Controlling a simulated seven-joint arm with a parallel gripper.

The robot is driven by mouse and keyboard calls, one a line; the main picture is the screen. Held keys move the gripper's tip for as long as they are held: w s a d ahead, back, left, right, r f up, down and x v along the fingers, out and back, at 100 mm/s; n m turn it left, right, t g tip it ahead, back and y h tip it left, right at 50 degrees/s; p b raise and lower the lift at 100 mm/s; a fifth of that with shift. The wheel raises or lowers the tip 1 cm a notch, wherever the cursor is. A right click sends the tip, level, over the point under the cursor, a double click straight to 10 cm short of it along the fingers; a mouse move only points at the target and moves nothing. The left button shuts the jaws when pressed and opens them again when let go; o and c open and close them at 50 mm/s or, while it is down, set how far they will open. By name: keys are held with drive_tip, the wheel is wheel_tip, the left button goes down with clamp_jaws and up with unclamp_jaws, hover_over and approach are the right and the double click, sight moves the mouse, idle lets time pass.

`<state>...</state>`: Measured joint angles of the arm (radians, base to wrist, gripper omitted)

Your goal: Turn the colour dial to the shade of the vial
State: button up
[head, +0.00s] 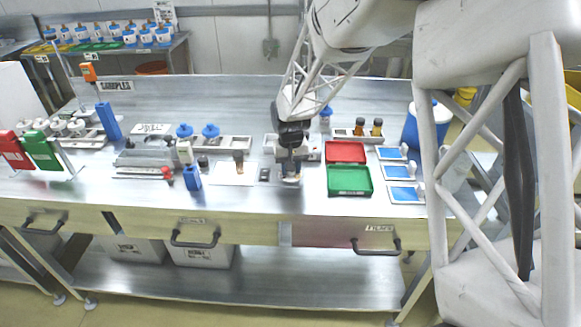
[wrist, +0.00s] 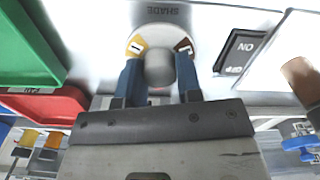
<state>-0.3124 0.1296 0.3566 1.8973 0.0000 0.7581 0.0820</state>
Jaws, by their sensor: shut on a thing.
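The colour dial (wrist: 163,35) is a pale disc marked SHADE in the wrist view. It has a yellow sector at its left, a brown sector at its right and a grey round knob (wrist: 160,69) in the middle. My gripper (wrist: 158,78) has its blue fingers on both sides of the knob and is shut on it. In the head view my gripper (head: 290,172) hides most of the dial. A brown vial (head: 238,157) stands on a white sheet (head: 233,180) left of my gripper. The vial is partly cut off in the wrist view (wrist: 301,78).
A red tray (head: 346,151) and a green tray (head: 349,181) are right of my gripper. Two amber vials (head: 377,127) stand in a rack behind. A blue block (head: 192,178) stands left.

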drive_tip(key=o, duration=0.9)
drive_tip(key=shift+o, duration=0.2)
drive_tip(key=shift+r, duration=3.9)
